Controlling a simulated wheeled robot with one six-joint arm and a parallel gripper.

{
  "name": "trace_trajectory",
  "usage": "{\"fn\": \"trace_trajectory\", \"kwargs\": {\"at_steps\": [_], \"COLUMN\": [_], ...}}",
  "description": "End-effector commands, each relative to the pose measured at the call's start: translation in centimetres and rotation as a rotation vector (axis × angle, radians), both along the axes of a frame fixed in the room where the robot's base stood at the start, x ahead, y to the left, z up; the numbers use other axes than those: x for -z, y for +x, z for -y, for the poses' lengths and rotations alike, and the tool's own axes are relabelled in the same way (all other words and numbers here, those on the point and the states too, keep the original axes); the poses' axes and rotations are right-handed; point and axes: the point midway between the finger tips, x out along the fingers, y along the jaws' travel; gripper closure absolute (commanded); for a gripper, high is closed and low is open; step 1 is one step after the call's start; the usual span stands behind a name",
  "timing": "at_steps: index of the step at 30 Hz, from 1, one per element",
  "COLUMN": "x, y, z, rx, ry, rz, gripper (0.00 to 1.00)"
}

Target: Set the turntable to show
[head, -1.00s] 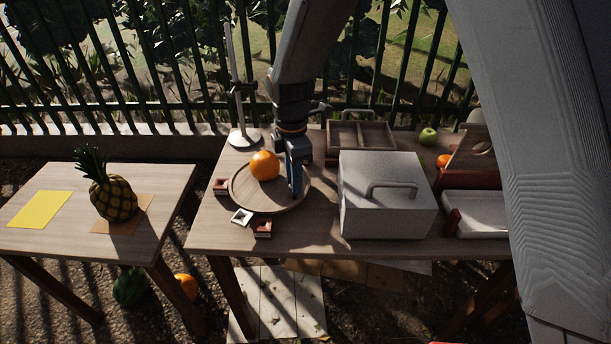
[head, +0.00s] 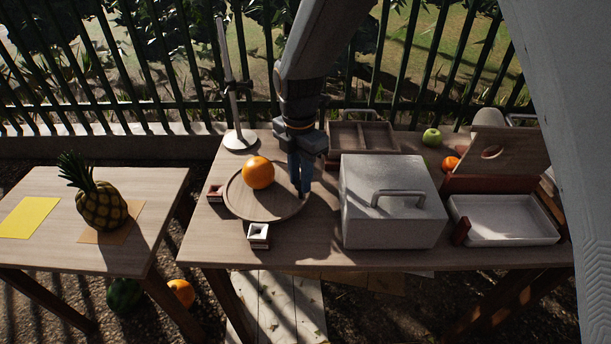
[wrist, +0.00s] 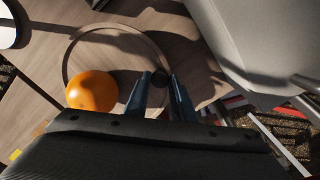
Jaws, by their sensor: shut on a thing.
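The turntable (head: 262,208) is a round, rimmed wooden disc on the middle table. It carries an orange (head: 258,172) on its far left part. My gripper (head: 304,190) points down at the turntable's right edge. In the wrist view my gripper (wrist: 162,78) is shut on a small dark knob (wrist: 160,77) at the turntable's rim. A white square frame (head: 258,231) sits at the turntable's front, over a block. A dark red block (head: 215,192) stands at its left edge. The orange also shows in the wrist view (wrist: 92,91).
A grey-white box with a handle (head: 390,210) stands close right of the turntable. A metal stand (head: 240,138) is behind left. A divided wooden tray (head: 362,137) is behind the box. A white tray (head: 505,220) is at right. A pineapple (head: 101,207) stands on the left table.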

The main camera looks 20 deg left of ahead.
Motion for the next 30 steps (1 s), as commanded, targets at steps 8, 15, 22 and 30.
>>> {"fn": "trace_trajectory", "kwargs": {"at_steps": [8,15,22,30], "x": [-0.28,-0.27,-0.19,-0.31], "y": [-0.2,-0.2,-0.19,-0.17], "z": [-0.75,-0.72,-0.56,-0.44], "rx": [-0.027,-0.026,-0.024,-0.022], "ry": [0.006,0.006,0.004,0.002], "rz": [0.004,0.003,0.002,0.001], "gripper": [1.0,1.0,0.59,0.59]}}
